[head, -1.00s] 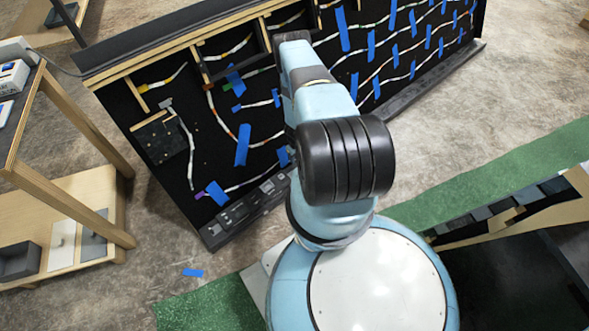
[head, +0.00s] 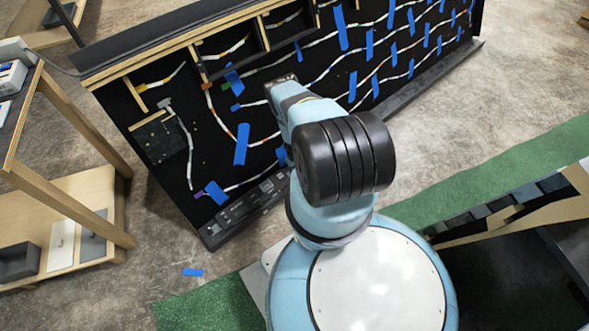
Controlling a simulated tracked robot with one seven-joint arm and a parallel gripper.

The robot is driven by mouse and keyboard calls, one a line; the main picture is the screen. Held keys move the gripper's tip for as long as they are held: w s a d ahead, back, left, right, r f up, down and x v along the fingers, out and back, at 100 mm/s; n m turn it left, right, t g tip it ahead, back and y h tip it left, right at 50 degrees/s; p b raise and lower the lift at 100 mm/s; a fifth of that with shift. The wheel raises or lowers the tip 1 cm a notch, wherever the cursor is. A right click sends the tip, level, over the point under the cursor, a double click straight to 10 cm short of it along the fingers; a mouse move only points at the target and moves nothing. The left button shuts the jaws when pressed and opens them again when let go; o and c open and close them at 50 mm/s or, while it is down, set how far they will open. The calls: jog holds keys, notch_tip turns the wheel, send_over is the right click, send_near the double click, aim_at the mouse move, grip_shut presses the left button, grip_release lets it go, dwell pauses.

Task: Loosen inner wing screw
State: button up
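The black LED console panel (head: 215,115) stands in front of me, with white wire strips and blue tape pieces across it. I cannot make out the inner wing screw; it is too small or hidden. My arm reaches up toward the panel, and its far end overlaps the panel's left half in the picture. My gripper cannot be seen; it is hidden behind my own arm links. I cannot tell if anything touches the panel.
A wooden shelf table (head: 60,110) with small boxes stands at the left. A dark ledge (head: 250,205) runs along the panel's foot. Green carpet (head: 480,185) lies to the right. A blue tape scrap (head: 193,272) is on the concrete floor, which is clear between table and panel.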

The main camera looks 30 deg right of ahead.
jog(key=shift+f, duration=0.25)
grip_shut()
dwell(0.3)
